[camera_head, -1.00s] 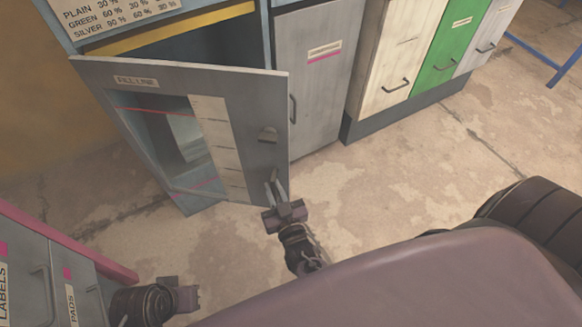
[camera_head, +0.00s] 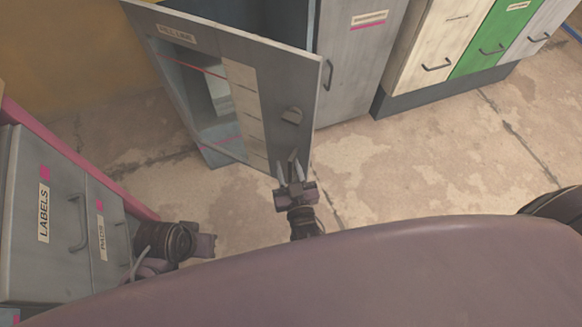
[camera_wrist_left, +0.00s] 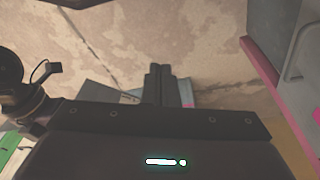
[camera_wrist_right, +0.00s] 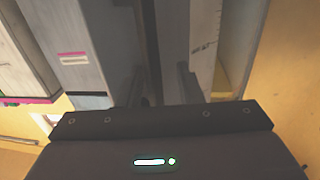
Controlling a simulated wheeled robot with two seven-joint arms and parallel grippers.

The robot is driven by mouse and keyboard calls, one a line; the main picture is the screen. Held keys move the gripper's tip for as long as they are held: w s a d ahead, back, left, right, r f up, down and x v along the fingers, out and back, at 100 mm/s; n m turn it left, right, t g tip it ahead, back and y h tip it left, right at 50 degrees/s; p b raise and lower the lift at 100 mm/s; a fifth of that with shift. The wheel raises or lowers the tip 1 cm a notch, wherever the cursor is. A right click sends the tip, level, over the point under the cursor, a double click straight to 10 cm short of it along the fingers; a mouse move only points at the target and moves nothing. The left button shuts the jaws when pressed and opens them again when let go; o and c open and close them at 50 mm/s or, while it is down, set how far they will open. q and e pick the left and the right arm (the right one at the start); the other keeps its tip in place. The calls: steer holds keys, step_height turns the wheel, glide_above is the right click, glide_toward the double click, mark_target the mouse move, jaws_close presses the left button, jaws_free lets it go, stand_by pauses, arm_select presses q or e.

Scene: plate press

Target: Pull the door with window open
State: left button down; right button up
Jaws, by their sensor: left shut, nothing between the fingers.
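The grey door with window (camera_head: 250,45) stands partly open, swung out from its cabinet. My right gripper (camera_head: 291,168) is at the lower part of that free edge. In the right wrist view its fingers (camera_wrist_right: 163,85) are apart, with the door's edge between them; contact is unclear. My left gripper (camera_wrist_left: 158,68) is shut and empty, low at the left in the head view, away from the door.
A grey drawer unit (camera_head: 60,215) with LABELS and PADS drawers and a pink edge stands at the left. Grey, cream and green cabinet fronts (camera_head: 485,40) line the back right. The floor (camera_head: 420,150) between is clear.

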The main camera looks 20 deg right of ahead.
steer(key=shift+s+d, duration=0.1)
steer(key=shift+d, duration=0.05)
steer(key=shift+s, duration=0.3)
arm_select(q)
steer(key=shift+s+a+r+g+p, duration=0.15)
steer(key=shift+a+r+g+p, duration=0.1)
steer(key=shift+a+g+p, duration=0.25)
arm_select(e)
steer(key=s, duration=0.7)
arm_select(q)
steer(key=shift+a, duration=0.1)
